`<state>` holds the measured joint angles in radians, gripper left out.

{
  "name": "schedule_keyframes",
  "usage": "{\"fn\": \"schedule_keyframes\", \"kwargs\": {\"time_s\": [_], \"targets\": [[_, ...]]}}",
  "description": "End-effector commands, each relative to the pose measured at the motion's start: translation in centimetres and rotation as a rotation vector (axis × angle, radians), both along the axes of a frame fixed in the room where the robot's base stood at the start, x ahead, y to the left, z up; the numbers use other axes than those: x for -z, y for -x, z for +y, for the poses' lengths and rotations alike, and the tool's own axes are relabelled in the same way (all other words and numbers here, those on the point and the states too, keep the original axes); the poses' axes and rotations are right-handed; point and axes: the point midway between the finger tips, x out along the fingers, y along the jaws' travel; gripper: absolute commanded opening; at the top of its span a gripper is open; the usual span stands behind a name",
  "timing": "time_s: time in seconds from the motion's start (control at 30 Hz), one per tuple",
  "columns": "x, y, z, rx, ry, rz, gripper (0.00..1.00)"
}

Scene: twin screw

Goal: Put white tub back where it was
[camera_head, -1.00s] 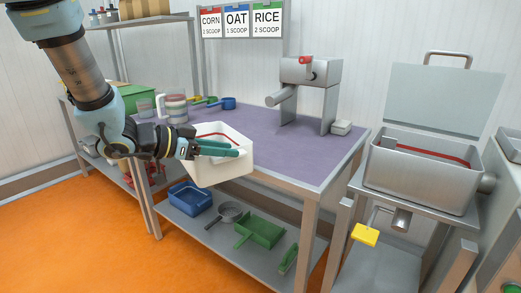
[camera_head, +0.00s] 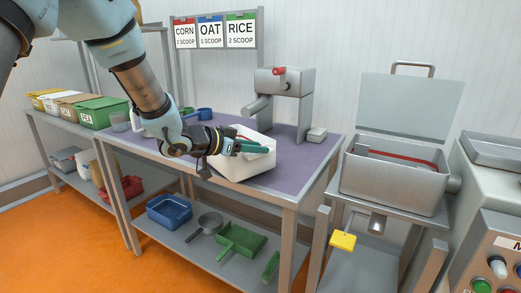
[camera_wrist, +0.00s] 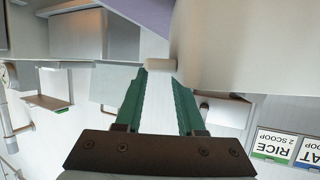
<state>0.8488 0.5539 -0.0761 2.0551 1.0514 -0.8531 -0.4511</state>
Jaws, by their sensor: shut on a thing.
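The white tub (camera_head: 236,169) is in the head view, at the front part of the purple-topped table (camera_head: 293,169). My gripper (camera_head: 256,150) is shut on the tub, its green fingers at the tub's upper side. The tub looks slightly tilted. I cannot tell whether its base touches the table top. In the wrist view the green fingers (camera_wrist: 162,98) reach up to a small pale piece between their tips, and a large pale surface, probably the tub's wall, fills the upper right. My wrist hides part of the tub's left side.
A steel mill (camera_head: 280,95) and a small white block (camera_head: 316,134) stand on the table. Lidded bins (camera_head: 100,112) line the left shelf. A blue bin (camera_head: 170,211), a pan (camera_head: 209,222) and a green scoop (camera_head: 241,240) lie below. A steel hopper (camera_head: 394,185) stands right.

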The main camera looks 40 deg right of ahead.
Motion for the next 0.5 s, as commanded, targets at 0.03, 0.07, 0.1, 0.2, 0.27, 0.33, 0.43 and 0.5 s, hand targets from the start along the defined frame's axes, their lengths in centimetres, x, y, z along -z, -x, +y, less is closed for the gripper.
{"fn": "schedule_keyframes", "kwargs": {"time_s": [0.03, 0.07, 0.1, 0.2, 0.27, 0.33, 0.43, 0.5], "targets": [[-0.1, 0.3, -1.1, 0.004, 0.001, -0.001, 0.00], [-0.1, 0.3, -1.6, 0.003, 0.001, -0.001, 0.00], [-0.1, 0.4, -2.3, 0.003, 0.001, -0.001, 0.00], [1.4, 0.3, -1.9, 0.000, -0.001, 0.001, 0.00], [1.4, 0.3, -1.9, -0.001, 0.001, 0.000, 0.00], [1.4, 0.3, -1.9, -0.001, 0.001, 0.000, 0.00], [1.4, 0.3, -1.9, -0.001, 0.001, -0.001, 0.00], [1.6, 0.3, -1.8, 0.000, 0.000, 0.001, 0.39]]}}
